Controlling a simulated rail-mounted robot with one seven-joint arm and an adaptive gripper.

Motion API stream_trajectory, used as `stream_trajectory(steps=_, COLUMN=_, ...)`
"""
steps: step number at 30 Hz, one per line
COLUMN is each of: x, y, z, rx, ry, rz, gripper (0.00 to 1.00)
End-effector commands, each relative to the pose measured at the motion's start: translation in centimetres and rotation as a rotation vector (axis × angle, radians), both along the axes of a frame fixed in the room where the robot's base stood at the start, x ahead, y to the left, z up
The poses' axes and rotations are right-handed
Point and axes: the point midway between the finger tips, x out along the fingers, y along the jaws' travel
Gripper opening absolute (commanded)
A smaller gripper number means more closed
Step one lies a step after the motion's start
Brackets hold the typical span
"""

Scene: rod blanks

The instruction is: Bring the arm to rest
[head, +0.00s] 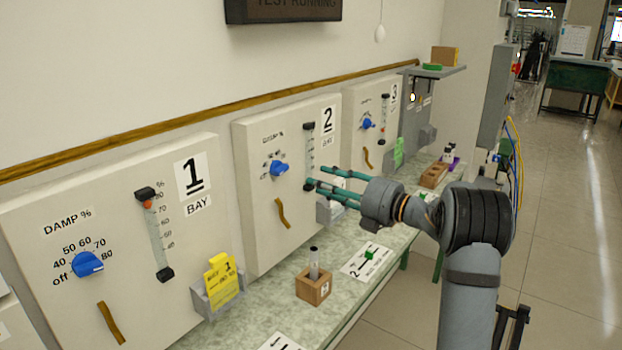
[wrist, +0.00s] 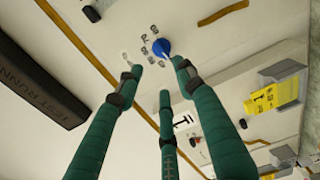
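My arm reaches in from the right in the head view. My gripper (head: 320,183) has green fingers that point left at the lower right part of the bay 2 panel (head: 255,215), near its gauge tube (head: 310,155). Whether a fingertip touches the panel cannot be told. In the wrist view my gripper (wrist: 160,80) shows three green fingers spread apart, with nothing held between them. Beyond them are a blue knob (wrist: 162,47) and a yellow card (wrist: 265,100).
The bay 1 panel (head: 130,260) has a blue knob (head: 87,264) and a yellow card (head: 222,280) in a holder. A wooden block (head: 313,287) with an upright rod (head: 314,263) stands on the bench (head: 245,325). Open floor (head: 565,220) lies at right.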

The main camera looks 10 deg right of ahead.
Motion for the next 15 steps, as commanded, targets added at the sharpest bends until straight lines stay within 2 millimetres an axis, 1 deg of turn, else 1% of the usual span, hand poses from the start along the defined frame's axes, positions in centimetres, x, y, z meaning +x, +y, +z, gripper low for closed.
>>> stream_trajectory(steps=5, x=-0.51, y=-0.31, z=0.01, rx=0.000, ry=0.000, rz=0.001, gripper=0.38)
stream_trajectory(steps=15, x=-0.21, y=-0.06, z=-0.02, rx=0.000, ry=0.000, rz=0.002, gripper=0.38)
